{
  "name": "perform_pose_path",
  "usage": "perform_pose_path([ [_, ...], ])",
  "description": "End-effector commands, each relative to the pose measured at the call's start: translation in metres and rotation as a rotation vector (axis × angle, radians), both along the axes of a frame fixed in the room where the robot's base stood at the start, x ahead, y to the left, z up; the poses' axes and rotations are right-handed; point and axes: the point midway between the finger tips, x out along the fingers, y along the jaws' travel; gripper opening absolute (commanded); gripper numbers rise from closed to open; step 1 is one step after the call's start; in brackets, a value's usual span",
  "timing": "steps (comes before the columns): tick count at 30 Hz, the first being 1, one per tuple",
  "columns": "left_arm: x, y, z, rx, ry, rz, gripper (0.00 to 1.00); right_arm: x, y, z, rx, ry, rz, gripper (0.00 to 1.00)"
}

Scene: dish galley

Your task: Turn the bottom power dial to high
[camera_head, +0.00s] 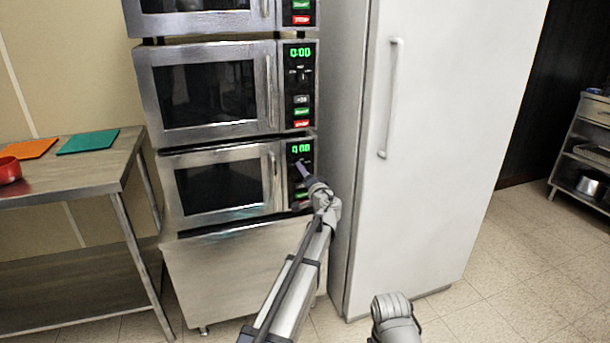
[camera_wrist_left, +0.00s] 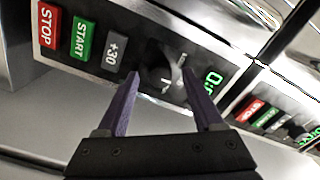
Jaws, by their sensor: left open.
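The bottom microwave (camera_head: 218,187) is the lowest of a stack, with a black control panel on its right side. Its dark round power dial (camera_wrist_left: 161,66) shows in the left wrist view, between the +30 button and the green display. My left gripper (camera_wrist_left: 161,78) is open, with one purple finger on each side of the dial. I cannot tell whether the fingers touch it. In the head view my left gripper (camera_head: 302,168) is at the bottom panel and covers much of it, the dial included. The dial's setting is not readable. My right gripper is out of view.
The middle microwave (camera_head: 208,92) sits just above, with its own panel. A tall white fridge (camera_head: 440,130) stands close on the right of the stack. A steel table (camera_head: 75,178) with orange (camera_head: 28,149) and green boards (camera_head: 88,141) is on the left.

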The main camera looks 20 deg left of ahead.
Motion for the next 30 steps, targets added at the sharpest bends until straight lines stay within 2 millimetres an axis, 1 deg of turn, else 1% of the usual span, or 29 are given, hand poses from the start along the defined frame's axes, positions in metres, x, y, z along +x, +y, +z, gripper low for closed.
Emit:
perform_pose_path([
  [2, -0.0004, -0.0002, 0.0000, 0.000, 0.000, 0.000, 0.68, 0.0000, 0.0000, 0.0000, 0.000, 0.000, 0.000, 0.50],
  [20, -0.0005, -0.0004, -0.0001, 0.000, 0.000, 0.000, 0.01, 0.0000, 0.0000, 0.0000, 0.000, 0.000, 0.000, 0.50],
  [30, -0.0004, -0.0005, -0.0001, 0.010, 0.007, 0.000, 0.00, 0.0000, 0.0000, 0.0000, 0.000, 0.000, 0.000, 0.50],
])
